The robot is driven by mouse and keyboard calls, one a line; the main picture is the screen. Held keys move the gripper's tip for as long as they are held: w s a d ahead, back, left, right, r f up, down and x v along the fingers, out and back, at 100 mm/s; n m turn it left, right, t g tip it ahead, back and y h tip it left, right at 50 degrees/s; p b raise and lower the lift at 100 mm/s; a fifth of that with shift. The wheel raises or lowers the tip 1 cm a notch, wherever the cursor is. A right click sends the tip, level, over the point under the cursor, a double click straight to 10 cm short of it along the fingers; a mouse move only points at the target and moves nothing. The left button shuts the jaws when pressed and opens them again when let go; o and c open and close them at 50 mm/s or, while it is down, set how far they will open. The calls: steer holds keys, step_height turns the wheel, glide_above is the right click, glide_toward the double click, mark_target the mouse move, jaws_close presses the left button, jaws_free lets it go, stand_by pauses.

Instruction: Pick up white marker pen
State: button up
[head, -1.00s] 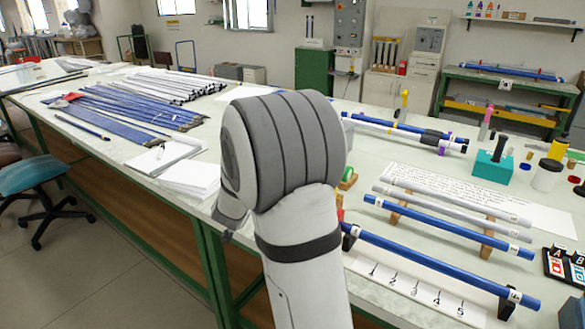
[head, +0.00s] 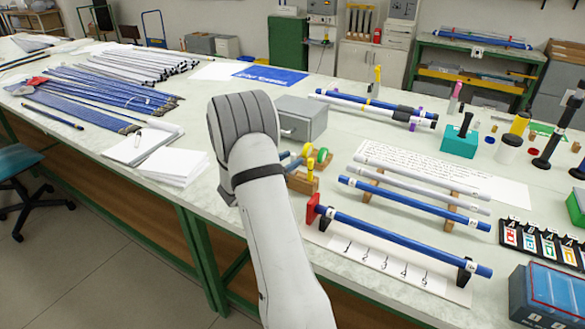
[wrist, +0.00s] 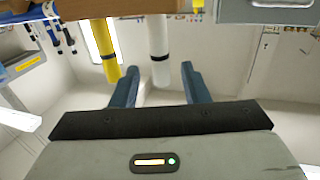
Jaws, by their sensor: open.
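In the wrist view, a white cylinder with a black band, which looks like the white marker pen (wrist: 160,45), stands out from a wooden block (wrist: 90,8). A yellow marker (wrist: 107,50) stands beside it. My gripper (wrist: 159,72) is open and empty, with the white marker's end between the two blue-grey fingers in the picture. I cannot tell how far away it is. In the head view, the wooden block (head: 302,183) and the yellow marker (head: 310,164) show just right of my arm. The white marker and the fingers are hidden there.
A grey box (head: 302,118) stands behind my arm. Blue and white rods on supports (head: 400,240) lie to the right, with a blue case (head: 548,295) at the right front. Papers and a notebook (head: 135,147) lie left. Some tabletop (head: 195,100) is clear.

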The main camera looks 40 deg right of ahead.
steer(key=d, duration=0.3)
steer(key=shift+w+d, duration=0.35)
steer(key=shift+d, duration=0.05)
steer(key=shift+c, duration=0.3)
steer(key=shift+a, duration=0.1)
jaws_close()
